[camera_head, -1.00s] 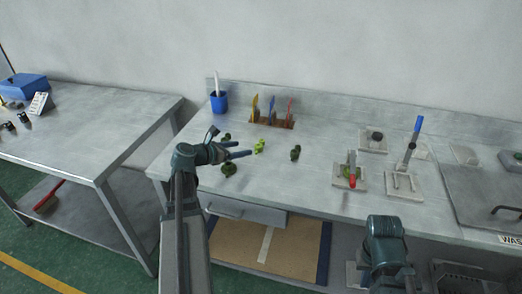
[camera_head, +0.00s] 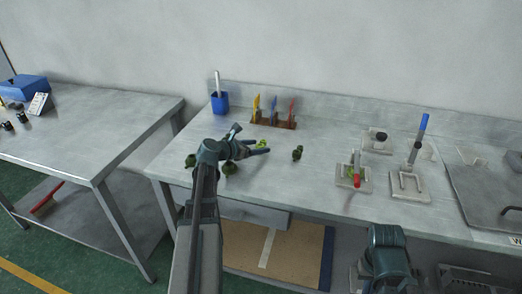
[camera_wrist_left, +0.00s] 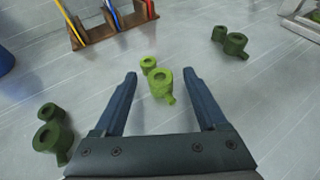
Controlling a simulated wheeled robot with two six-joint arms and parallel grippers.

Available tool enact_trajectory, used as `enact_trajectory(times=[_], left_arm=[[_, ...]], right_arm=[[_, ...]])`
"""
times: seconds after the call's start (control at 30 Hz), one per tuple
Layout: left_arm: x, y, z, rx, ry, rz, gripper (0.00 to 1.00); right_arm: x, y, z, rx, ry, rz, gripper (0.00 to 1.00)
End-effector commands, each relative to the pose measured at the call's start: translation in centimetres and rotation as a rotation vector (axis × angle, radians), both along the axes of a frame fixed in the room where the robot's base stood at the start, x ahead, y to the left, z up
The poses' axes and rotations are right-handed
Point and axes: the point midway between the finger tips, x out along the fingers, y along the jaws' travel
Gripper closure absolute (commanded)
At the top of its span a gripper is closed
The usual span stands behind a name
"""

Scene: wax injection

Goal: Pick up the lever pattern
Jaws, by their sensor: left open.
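A light green lever pattern (camera_wrist_left: 162,86) with two round ends lies on the grey bench, seen in the left wrist view. It also shows in the head view (camera_head: 262,143), partly hidden by my left gripper (camera_head: 264,148). In the left wrist view my left gripper (camera_wrist_left: 159,79) is open, with one finger on each side of the pattern and a gap to both. The pattern's small end points away from the palm, past the fingertips. My right arm shows at the lower right in the head view, but its gripper fingers are not visible.
Darker green patterns lie to the left (camera_wrist_left: 52,134) and right (camera_wrist_left: 231,42) of my left gripper. A brown tool rack (camera_head: 275,122) and a blue cup (camera_head: 219,103) stand behind. Clamps and fixtures (camera_head: 354,178) stand to the right on the bench.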

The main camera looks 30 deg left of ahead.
Motion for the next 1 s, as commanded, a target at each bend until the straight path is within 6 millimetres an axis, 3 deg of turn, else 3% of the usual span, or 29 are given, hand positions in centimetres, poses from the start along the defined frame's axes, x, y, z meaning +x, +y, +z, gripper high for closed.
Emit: enact_trajectory(times=[0.2,0.6,1.0], left_arm=[[0.13,-0.07,-0.02,0.000,0.000,0.000,0.26],[0.11,-0.04,-0.01,0.000,0.000,0.000,0.98],[0.12,-0.04,0.07,0.000,0.000,0.000,1.00]], right_arm=[[0.00,0.00,-0.01,0.000,0.000,0.000,1.00],[0.00,0.00,-0.01,0.000,0.000,0.000,1.00],[0.00,-0.01,0.07,0.000,0.000,0.000,1.00]])
